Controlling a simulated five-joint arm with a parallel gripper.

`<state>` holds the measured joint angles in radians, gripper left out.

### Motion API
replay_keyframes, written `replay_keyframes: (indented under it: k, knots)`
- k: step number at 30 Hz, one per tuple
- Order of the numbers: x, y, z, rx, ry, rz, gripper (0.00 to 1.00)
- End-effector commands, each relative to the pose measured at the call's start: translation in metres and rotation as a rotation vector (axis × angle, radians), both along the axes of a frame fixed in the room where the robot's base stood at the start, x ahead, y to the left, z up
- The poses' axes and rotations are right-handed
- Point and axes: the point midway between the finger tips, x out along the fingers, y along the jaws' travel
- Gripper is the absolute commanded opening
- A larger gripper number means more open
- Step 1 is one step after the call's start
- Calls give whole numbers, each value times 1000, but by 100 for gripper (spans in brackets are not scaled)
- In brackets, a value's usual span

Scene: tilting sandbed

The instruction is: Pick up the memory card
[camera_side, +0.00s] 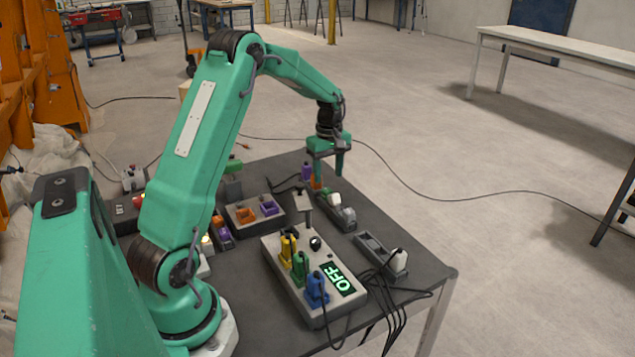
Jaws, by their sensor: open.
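My gripper (328,175) is green and points down over the far part of the dark table. Its two fingers are apart, and I see nothing held between them. A small orange piece (316,184) shows right beside the left fingertip. A small purple piece (306,172) stands just left of it. I cannot tell at this size which of the small pieces, if any, is the memory card. The finger partly hides the spot below the gripper.
A grey box (276,263) with yellow, green and blue plugs and an "OFF" display (337,281) stands at the front. Grey holders (371,245) are to its right, with cables over the table edge. A tray (233,219) with orange and purple pieces is left.

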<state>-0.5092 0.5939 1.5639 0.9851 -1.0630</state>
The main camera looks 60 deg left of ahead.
Motion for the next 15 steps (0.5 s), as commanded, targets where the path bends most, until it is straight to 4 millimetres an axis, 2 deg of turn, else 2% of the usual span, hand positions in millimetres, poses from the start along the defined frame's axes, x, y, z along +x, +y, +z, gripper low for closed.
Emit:
replay_keyframes:
  k: [3,11,15]
  knots:
    - [0,0,-7,0,-1,-1,50]
    - [-1,0,-11,0,0,-1,50]
    - [-2,0,-22,-1,1,-1,50]
